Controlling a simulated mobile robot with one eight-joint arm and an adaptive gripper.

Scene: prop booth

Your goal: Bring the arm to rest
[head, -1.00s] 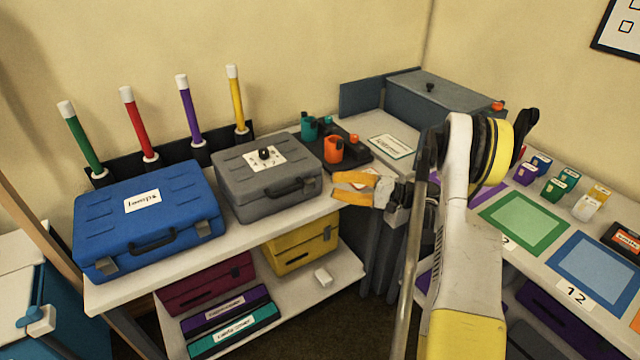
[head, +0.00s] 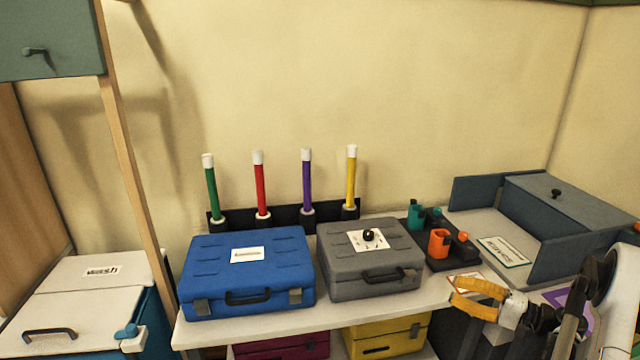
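My gripper (head: 454,292) is at the lower right of the head view. Its two orange-yellow fingers point left, with a gap between them and nothing visible held. It appears over or in front of the right end of the white shelf top, near a flat card; its height above the surface is hard to tell. My arm folds in from the lower right corner and is partly cut off by the frame.
A blue case (head: 213,269) and a grey case (head: 338,243) stand left of my gripper. A dark holder with orange (head: 438,243) and teal (head: 415,217) cups is just behind it. Coloured tubes line the back.

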